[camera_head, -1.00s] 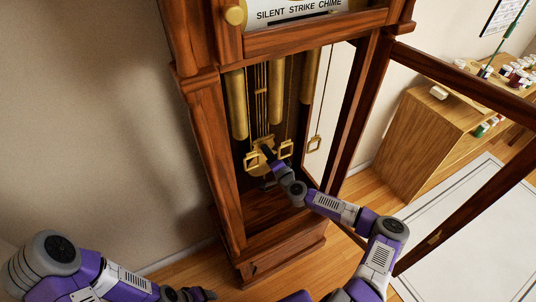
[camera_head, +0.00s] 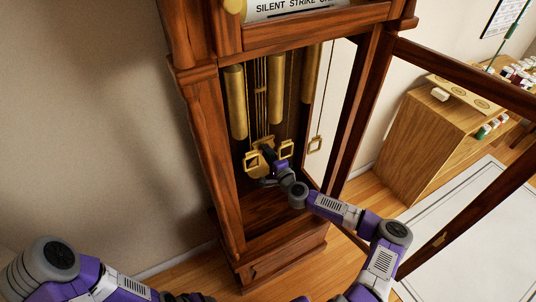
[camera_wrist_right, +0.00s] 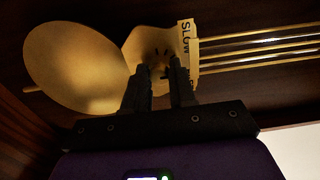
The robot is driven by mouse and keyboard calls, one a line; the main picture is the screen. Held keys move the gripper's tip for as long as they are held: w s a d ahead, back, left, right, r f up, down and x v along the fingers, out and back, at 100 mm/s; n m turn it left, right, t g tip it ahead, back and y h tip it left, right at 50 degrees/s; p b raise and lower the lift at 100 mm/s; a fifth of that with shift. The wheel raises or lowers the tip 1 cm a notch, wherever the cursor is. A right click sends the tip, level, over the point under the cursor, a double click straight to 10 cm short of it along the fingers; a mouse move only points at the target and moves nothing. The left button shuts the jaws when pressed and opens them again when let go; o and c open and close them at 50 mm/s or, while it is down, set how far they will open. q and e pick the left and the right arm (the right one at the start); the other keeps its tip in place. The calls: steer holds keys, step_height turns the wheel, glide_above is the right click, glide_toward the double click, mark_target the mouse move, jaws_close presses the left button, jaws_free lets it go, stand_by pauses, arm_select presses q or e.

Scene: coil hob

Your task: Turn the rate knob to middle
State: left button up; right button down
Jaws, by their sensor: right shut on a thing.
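The brass pendulum (camera_head: 255,164) hangs low inside the tall wooden clock case. In the right wrist view its round disc (camera_wrist_right: 75,65) fills the left, with a brass plate beside it bearing a label (camera_wrist_right: 186,45) that reads SLOW; the label's lower part is hidden by a finger. My right gripper (camera_wrist_right: 160,78) is shut on the small rate knob (camera_wrist_right: 161,57) at this plate, which is mostly hidden between the dark fingers. In the head view my right gripper (camera_head: 267,151) reaches into the case at the pendulum. My left arm shows at the lower left; its gripper is not visible.
Brass weights (camera_head: 236,102) and chains hang around the pendulum. The wooden case frame (camera_head: 215,165) borders the opening, and the open glazed door (camera_head: 470,85) stands to the right of my right arm. A wooden cabinet (camera_head: 425,150) stands farther right.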

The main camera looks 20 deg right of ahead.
steer(key=c, duration=1.2)
jaws_free()
steer(key=s, duration=0.2)
steer(key=s+p, duration=0.1)
steer(key=s, duration=0.4)
steer(key=shift+s+d, duration=0.25)
steer(key=shift+s, duration=0.05)
